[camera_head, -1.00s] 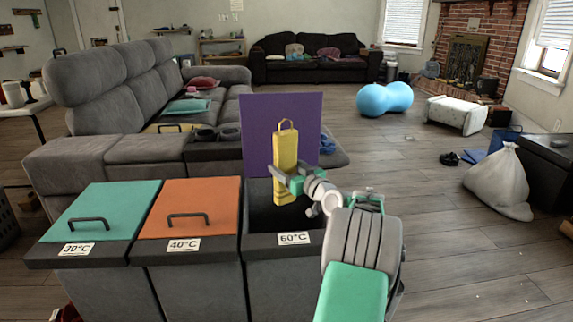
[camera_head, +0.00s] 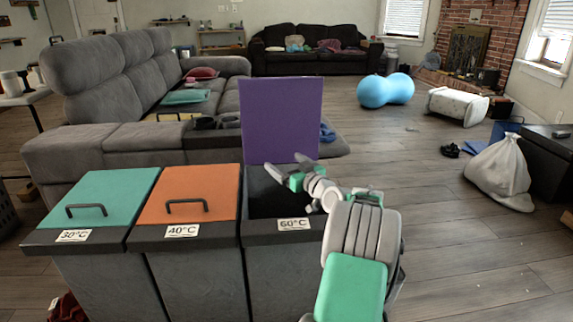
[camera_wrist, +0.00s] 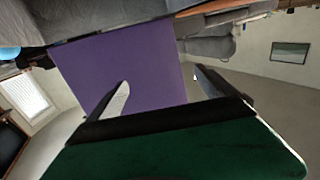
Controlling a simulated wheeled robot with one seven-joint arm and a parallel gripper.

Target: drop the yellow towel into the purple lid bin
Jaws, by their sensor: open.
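The bin with the purple lid (camera_head: 282,118) stands at the right end of a row of bins, in front of the sofa. Its lid is raised upright, and its dark opening faces up; the front rim (camera_head: 262,226) carries a 60°C label. My gripper (camera_head: 290,169) is open and empty above the opening, in front of the lid. In the wrist view the purple lid (camera_wrist: 120,70) fills the space beyond the two spread fingers (camera_wrist: 160,88). The yellow towel is not visible in either current view; the inside of the bin is mostly dark and hidden.
To the left stand a bin with a closed orange lid (camera_head: 190,193) and one with a closed teal lid (camera_head: 98,200). A grey sofa (camera_head: 120,155) is close behind. A white bag (camera_head: 500,175) lies at the right. Open wooden floor (camera_head: 420,160) lies between.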

